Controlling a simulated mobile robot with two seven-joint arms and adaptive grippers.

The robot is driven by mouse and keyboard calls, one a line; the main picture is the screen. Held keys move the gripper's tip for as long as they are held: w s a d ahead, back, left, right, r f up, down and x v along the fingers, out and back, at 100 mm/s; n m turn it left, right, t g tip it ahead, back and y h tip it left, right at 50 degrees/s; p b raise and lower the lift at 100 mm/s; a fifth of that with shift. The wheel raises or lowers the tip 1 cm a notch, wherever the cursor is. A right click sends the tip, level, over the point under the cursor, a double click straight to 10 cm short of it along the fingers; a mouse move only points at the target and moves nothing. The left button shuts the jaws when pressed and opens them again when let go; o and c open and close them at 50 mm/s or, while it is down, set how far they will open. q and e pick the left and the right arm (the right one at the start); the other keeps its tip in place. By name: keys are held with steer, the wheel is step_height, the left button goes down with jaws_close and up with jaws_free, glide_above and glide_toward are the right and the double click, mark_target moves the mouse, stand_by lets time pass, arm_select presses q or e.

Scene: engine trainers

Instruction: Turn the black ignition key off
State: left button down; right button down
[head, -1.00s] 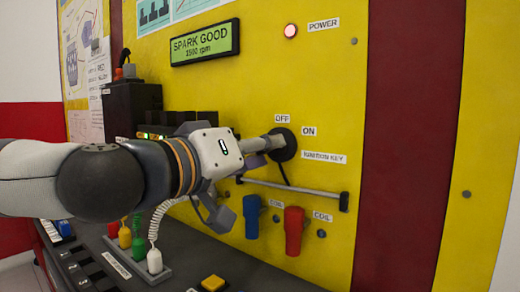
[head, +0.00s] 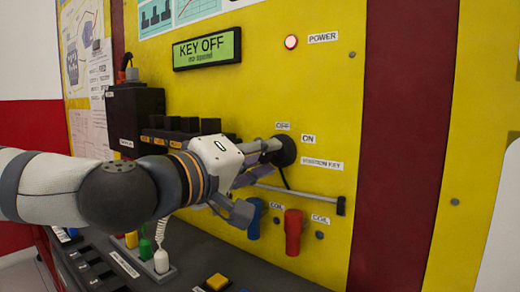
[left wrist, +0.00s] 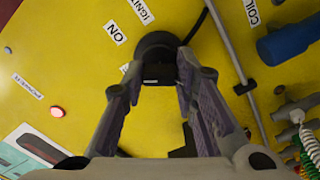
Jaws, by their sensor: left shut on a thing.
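The black round ignition switch (head: 287,151) is on the yellow panel, beside the OFF label (head: 283,126), the ON label (head: 308,139) and the IGNITION KEY label (head: 322,165). My left gripper (head: 272,152) reaches it from the left and is shut on the key. In the left wrist view, the two fingers of the gripper (left wrist: 160,68) hold the black key (left wrist: 159,74) between their tips, in front of the round switch base (left wrist: 158,44). The fingers hide most of the key in the head view. The green display (head: 207,49) reads KEY OFF. My right gripper is out of view.
A grey bar (head: 300,198) runs just below the switch. A blue coil plug (head: 254,217) and a red coil plug (head: 293,231) hang under it. The POWER lamp (head: 291,42) glows above. A yellow button (head: 217,282) sits on the dark bench.

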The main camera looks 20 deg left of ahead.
arm_select(q)
steer(key=shift+r+n+p, duration=0.1)
steer(key=shift+n+p, duration=0.65)
steer(key=shift+n, duration=2.45)
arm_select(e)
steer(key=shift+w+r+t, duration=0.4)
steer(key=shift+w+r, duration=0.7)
arm_select(q)
steer(key=c, duration=1.3)
jaws_free()
